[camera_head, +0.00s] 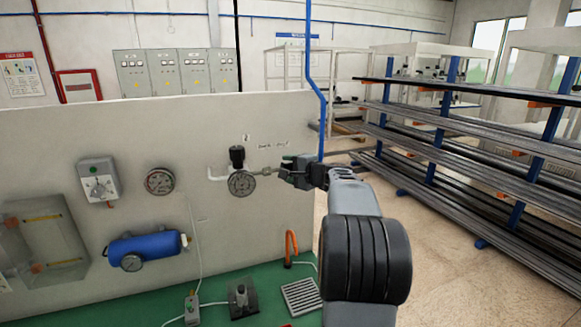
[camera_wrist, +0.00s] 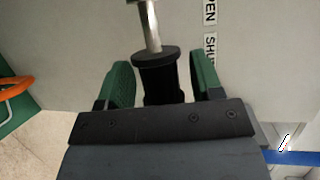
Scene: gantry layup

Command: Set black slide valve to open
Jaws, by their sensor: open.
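The slide valve shows in the wrist view as a black flanged sleeve (camera_wrist: 158,72) on a silver rod (camera_wrist: 151,25). The sleeve's flange sits beside the SHUT label (camera_wrist: 210,46), and the OPEN label (camera_wrist: 209,12) lies farther along the rod. My gripper (camera_wrist: 161,78) is open, with one green-padded finger on each side of the sleeve and a visible gap on both sides. In the head view my gripper (camera_head: 293,172) is at the right end of the silver valve fitting (camera_head: 265,171) and hides the black sleeve.
A black-knobbed regulator (camera_head: 237,155) with a gauge (camera_head: 241,184) stands just left of the valve on the panel (camera_head: 220,122). A blue tank (camera_head: 146,248) and another gauge (camera_head: 160,181) are farther left. An orange hook-shaped part (camera_head: 291,246) rises below my gripper. Racks (camera_head: 455,118) stand at right.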

